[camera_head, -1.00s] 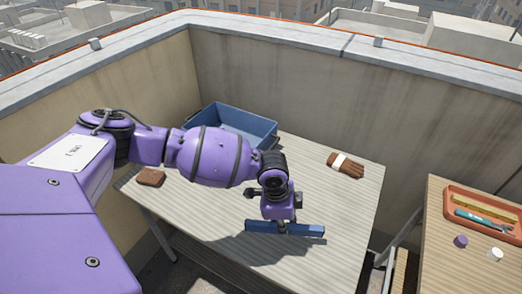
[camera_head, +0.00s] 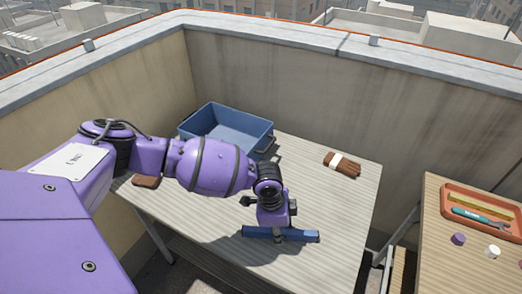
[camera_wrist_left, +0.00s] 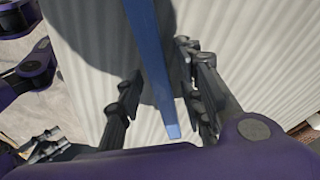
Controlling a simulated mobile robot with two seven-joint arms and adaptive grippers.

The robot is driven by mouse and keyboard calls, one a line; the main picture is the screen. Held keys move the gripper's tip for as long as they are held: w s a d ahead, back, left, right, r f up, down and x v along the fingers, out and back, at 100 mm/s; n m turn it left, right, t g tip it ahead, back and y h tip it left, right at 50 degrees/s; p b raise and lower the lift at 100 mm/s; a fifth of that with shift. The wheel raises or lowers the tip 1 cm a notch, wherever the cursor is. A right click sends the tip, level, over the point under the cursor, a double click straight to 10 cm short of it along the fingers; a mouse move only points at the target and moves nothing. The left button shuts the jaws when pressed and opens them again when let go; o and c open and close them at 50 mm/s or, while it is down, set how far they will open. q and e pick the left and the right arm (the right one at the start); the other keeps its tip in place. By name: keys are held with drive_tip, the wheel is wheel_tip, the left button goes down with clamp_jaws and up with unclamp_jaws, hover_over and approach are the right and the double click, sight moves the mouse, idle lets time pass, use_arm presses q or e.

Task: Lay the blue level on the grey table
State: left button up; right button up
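The blue level (camera_head: 300,236) is a long bar at the near part of the grey table (camera_head: 335,215), running left to right in the head view. It appears to lie flat on the tabletop. My left gripper (camera_head: 278,236) points down over its middle. In the left wrist view the level (camera_wrist_left: 153,65) passes between the fingers of my left gripper (camera_wrist_left: 162,82), with gaps visible on both sides, so the gripper is open around it. The level's far end runs out of that view.
A blue crate (camera_head: 205,138) stands at the table's back left, brown gloves (camera_head: 342,165) lie at the back right, and a brown block (camera_head: 146,182) lies at the left. A wooden table (camera_head: 440,250) at right bears an orange tray (camera_head: 450,205). Walls enclose the back.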

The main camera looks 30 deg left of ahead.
use_arm(q)
drive_tip(key=shift+w+r, duration=0.1)
drive_tip(key=shift+r, duration=0.05)
wheel_tip(320, 180, up, 12)
drive_tip(key=a+p, duration=0.1)
drive_tip(key=shift+s+a, duration=0.35)
drive_tip(key=shift+a, duration=0.05)
